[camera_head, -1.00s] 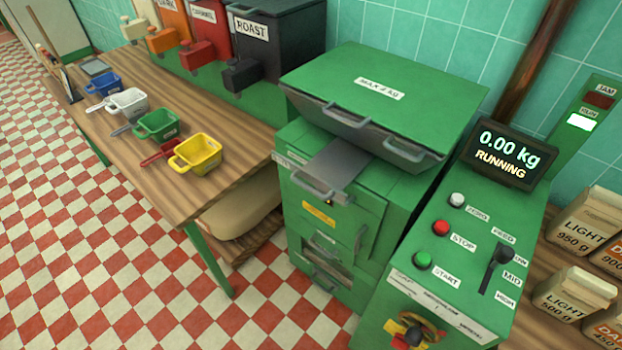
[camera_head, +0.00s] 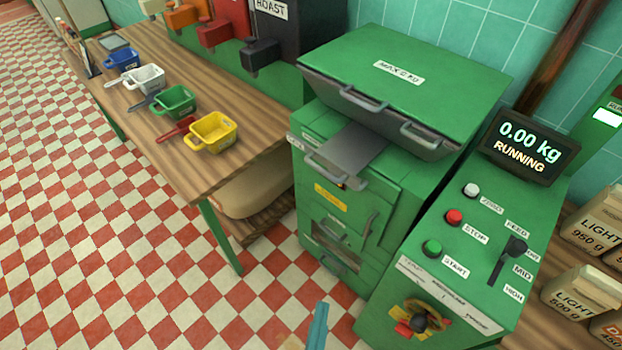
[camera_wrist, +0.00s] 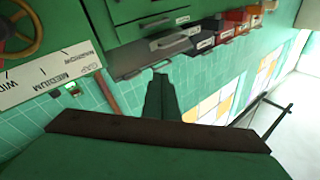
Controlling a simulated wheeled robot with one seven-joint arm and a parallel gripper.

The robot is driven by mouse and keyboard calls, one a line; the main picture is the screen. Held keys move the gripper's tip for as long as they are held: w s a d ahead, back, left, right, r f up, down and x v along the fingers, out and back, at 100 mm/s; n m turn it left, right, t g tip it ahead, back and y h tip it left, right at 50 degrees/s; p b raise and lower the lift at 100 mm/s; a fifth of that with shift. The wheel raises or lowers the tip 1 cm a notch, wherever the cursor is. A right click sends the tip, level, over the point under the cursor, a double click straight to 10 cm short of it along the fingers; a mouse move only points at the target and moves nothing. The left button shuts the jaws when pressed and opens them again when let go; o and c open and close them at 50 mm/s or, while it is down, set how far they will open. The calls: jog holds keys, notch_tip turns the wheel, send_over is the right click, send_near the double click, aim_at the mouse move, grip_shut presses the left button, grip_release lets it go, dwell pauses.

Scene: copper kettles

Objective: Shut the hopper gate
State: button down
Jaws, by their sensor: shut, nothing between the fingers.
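The hopper gate is a flat grey plate (camera_head: 346,150) with a grey handle at its front end. It sticks out from under the hopper (camera_head: 405,85) of the green machine, so it stands pulled out. The hopper's green lid is down. My gripper (camera_wrist: 160,76) shows in the wrist view as dark narrow fingers, shut and empty. A teal tip, probably part of my arm, shows at the bottom edge of the head view, below and apart from the gate. A grey panel with a handle shows in the wrist view; I cannot tell whether it is the gate.
A control console (camera_head: 460,265) with buttons, a lever and a hand wheel stands right of the gate. Its display (camera_head: 527,145) reads 0.00 kg, RUNNING. A wooden table (camera_head: 160,75) with coloured scoops stands left. The checkered floor in front is clear.

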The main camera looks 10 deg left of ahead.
jog(key=w+a+r+m+t+h, duration=0.3)
jog(key=w+r+m+h, duration=0.1)
jog(key=w+m, duration=0.3)
jog(key=w+a+f+m+g+h, duration=0.2)
jog(key=w+a+m+g+h, duration=0.45)
jog(key=w+a+m, duration=0.6)
jog(key=a+r+x, duration=0.1)
jog(key=x, duration=1.2)
jog(key=shift+w+m+t, duration=0.15)
jog(key=shift+m+t, duration=0.2)
jog(key=shift+t, duration=0.1)
jog(key=shift+w, duration=0.1)
